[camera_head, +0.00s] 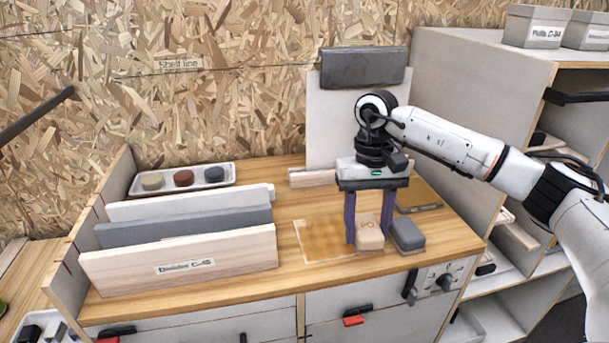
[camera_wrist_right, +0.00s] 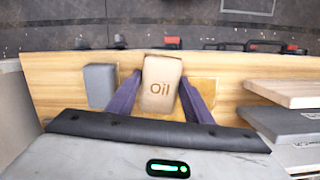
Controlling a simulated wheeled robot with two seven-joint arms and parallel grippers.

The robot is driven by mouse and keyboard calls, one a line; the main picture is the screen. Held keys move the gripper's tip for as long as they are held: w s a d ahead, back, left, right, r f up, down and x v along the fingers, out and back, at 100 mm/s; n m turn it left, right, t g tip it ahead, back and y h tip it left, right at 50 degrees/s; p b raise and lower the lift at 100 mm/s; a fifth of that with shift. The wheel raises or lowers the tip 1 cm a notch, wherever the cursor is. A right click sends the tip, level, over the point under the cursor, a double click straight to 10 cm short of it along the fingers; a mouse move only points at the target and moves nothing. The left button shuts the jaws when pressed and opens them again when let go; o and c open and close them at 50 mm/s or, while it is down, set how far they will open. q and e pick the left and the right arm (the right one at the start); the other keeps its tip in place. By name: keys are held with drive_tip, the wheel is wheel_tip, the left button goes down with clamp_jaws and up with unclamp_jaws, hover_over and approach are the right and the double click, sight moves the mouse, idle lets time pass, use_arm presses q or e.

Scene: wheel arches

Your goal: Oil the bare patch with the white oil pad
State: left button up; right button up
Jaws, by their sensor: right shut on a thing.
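The oil pad (camera_head: 370,238) is a pale beige block marked "Oil"; it also shows in the wrist view (camera_wrist_right: 161,84). My right gripper (camera_head: 367,233) points down over the bench and is shut on the pad, one finger on each side. The patch (camera_head: 321,241) is a square on the bench top just left of the pad. It looks amber over most of its area with a paler edge. In the wrist view part of the patch (camera_wrist_right: 206,87) shows beside the pad. Whether the pad touches the wood is unclear. My left gripper is not in view.
A grey block (camera_head: 408,234) stands close right of the pad. Upright boards (camera_head: 180,257) fill the bench's left side, with a tray (camera_head: 222,181) of three round pads behind. A brown sheet (camera_head: 420,194) lies at the right. A panel (camera_head: 333,125) stands behind my gripper.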

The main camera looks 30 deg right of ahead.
sight(368, 227)
drive_tip(key=shift+r, duration=1.9)
